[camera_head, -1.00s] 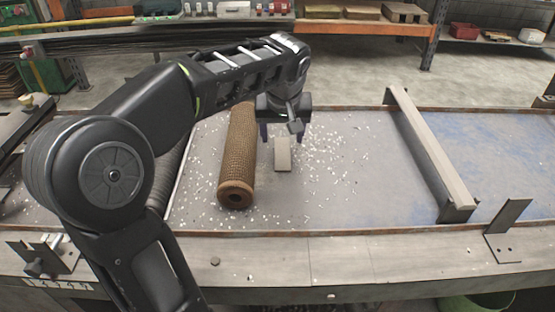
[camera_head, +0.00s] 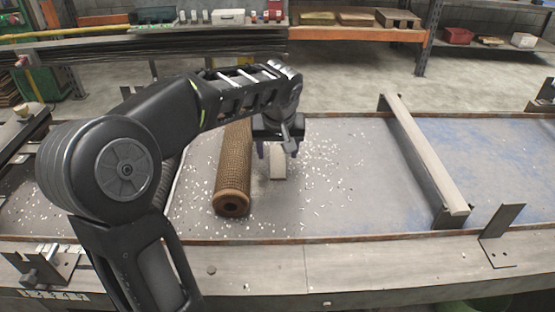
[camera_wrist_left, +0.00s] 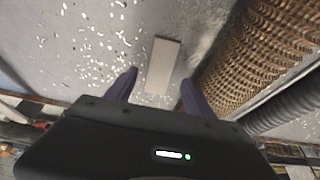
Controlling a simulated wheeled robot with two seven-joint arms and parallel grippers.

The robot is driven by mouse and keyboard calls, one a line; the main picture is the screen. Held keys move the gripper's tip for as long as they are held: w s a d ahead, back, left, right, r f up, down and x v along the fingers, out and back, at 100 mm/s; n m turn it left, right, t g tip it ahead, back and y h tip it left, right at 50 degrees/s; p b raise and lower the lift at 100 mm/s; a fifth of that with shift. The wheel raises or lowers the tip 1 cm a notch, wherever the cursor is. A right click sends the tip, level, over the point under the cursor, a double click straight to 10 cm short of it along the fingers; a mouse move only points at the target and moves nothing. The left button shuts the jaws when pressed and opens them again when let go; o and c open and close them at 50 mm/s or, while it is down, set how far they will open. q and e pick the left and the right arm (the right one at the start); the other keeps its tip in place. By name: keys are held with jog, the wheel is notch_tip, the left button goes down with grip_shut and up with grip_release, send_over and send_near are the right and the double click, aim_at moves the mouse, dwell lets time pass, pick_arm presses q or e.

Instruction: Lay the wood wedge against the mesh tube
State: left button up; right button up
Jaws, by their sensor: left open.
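The mesh tube (camera_head: 232,175) is a long brown perforated cylinder lying on the grey table, its open end toward me. It also shows at the right of the left wrist view (camera_wrist_left: 262,55). The wood wedge (camera_head: 278,168) is a small pale block on the table just right of the tube, with a gap between them. In the left wrist view the wedge (camera_wrist_left: 163,66) lies ahead, between the fingertips. My left gripper (camera_head: 277,150) is open above the wedge, its fingers apart on either side, and hides the wedge's far part. My right gripper is not in view.
White chips are scattered over the table around the wedge. A grey bar (camera_head: 425,155) crosses the table on the right, and a bracket (camera_head: 500,222) stands at the front edge. A dark ribbed roller (camera_wrist_left: 290,105) lies beyond the tube. Table between wedge and bar is free.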

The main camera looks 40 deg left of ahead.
aim_at(278, 159)
pick_arm(q)
jog(key=x, duration=0.3)
jog(key=shift+w+f, duration=0.15)
jog(key=shift+f, duration=0.15)
jog(key=shift+c, duration=0.3)
grip_shut()
dwell(0.5)
